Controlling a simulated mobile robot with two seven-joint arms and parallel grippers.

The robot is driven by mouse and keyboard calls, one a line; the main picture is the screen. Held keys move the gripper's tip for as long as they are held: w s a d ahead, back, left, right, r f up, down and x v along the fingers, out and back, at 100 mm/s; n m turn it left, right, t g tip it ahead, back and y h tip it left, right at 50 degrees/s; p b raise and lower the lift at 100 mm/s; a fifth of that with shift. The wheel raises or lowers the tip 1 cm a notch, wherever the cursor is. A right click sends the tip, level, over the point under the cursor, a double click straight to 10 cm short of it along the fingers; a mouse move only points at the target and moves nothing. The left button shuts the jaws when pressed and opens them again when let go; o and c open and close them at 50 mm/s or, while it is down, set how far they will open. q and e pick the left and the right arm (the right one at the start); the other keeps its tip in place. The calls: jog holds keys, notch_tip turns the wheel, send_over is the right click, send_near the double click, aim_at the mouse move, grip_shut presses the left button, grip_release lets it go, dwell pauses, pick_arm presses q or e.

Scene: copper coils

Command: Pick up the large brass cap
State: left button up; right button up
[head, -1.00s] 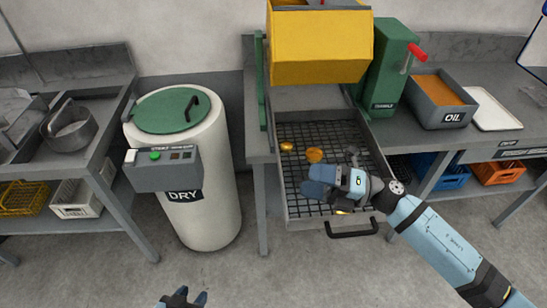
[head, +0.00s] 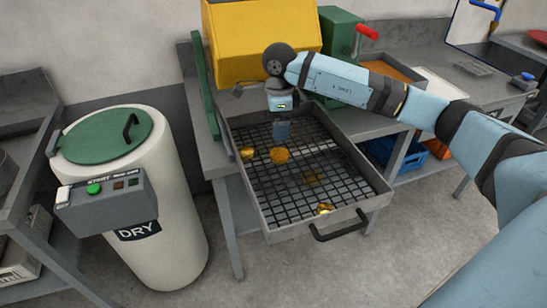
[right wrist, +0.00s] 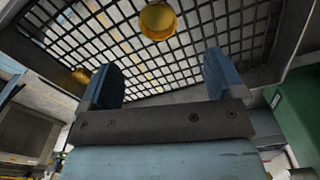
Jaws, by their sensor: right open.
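Several brass-coloured pieces are in the mesh tray (head: 378,196). The largest-looking, a round brass cap (head: 279,155), lies on the mesh left of the tray's middle. A smaller brass piece (head: 247,152) lies to its left, and another (head: 323,209) lies near the front edge. My right gripper (head: 281,136) points down, just behind the large cap in the head view. It is open and empty. In the right wrist view, a round brass cap (right wrist: 157,21) shows beyond and between the spread fingers (right wrist: 162,76). A second brass piece (right wrist: 81,76) is left of the left finger. My left gripper is out of view.
A yellow hopper (head: 255,45) stands behind the tray, above its back end. The tray has raised walls and a black front handle (head: 338,226). A white drum (head: 165,225) marked DRY stands at left. A dim brass-coloured patch (head: 313,177) shows at the mesh.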

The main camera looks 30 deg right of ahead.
send_over(279, 153)
notch_tip(279, 153, down, 5)
jog(key=shift+w, duration=0.1)
jog(key=shift+s+f, duration=0.2)
jog(key=shift+f, duration=2.45)
jog(key=c, duration=1)
jog(key=shift+r, duration=0.1)
jog(key=shift+c, duration=0.2)
